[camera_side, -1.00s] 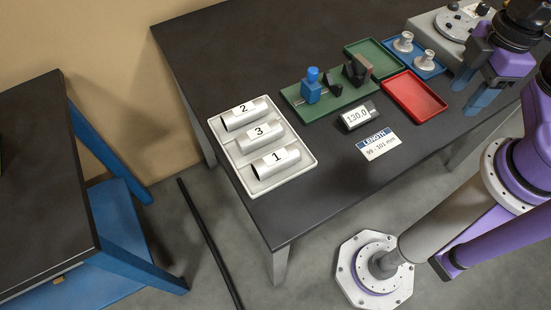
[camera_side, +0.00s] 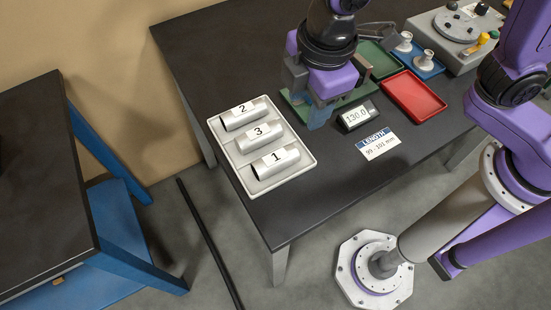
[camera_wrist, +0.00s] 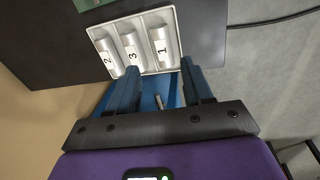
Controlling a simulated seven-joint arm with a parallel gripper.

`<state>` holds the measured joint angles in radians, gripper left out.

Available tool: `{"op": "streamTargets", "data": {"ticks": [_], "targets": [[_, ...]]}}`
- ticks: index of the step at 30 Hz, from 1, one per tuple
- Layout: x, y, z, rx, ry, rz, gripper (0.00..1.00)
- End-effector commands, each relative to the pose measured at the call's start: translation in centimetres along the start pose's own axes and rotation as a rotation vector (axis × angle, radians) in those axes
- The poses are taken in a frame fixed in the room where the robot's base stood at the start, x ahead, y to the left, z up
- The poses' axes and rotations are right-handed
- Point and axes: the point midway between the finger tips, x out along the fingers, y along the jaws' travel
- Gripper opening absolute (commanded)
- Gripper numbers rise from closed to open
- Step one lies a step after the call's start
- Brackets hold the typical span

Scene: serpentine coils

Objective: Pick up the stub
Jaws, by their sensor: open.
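Three grey cylindrical stubs lie side by side in a white tray (camera_side: 309,164). They are labelled 2 (camera_side: 234,122), 3 (camera_side: 247,143) and 1 (camera_side: 265,169). In the wrist view, stub 2 (camera_wrist: 104,45), stub 3 (camera_wrist: 129,39) and stub 1 (camera_wrist: 160,33) show beyond the fingertips. My gripper (camera_side: 320,116) is to the right of the tray in the side view, in front of the green fixture. Its blue fingers are apart and empty, also in the wrist view (camera_wrist: 159,70). No finger touches a stub.
A gauge display (camera_side: 357,115) reading 130.0 and a length card (camera_side: 377,144) marked 99 - 101 mm sit right of my gripper. A red tray (camera_side: 414,96), a green tray (camera_side: 384,68) and a blue tray (camera_side: 431,72) lie beyond. My gripper partly hides the green fixture (camera_side: 290,98).

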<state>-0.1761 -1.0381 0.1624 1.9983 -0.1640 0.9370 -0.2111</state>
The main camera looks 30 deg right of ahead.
Motion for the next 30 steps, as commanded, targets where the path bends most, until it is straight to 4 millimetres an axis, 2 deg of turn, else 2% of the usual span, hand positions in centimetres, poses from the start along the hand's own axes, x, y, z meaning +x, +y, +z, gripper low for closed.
{"op": "streamTargets", "data": {"ticks": [1, 4, 10, 24, 30], "targets": [[0.1, -0.1, -1.3, -0.018, -0.001, 0.005, 0.5], [0.2, -0.2, -2.7, -0.041, 0.0, 0.012, 0.5], [1.3, -0.1, -3.4, -0.053, -0.004, 0.016, 0.5], [9.8, -0.1, -3.3, -0.052, -0.006, 0.015, 0.5], [12.1, 0.0, -3.4, -0.051, -0.003, 0.016, 0.5]]}}
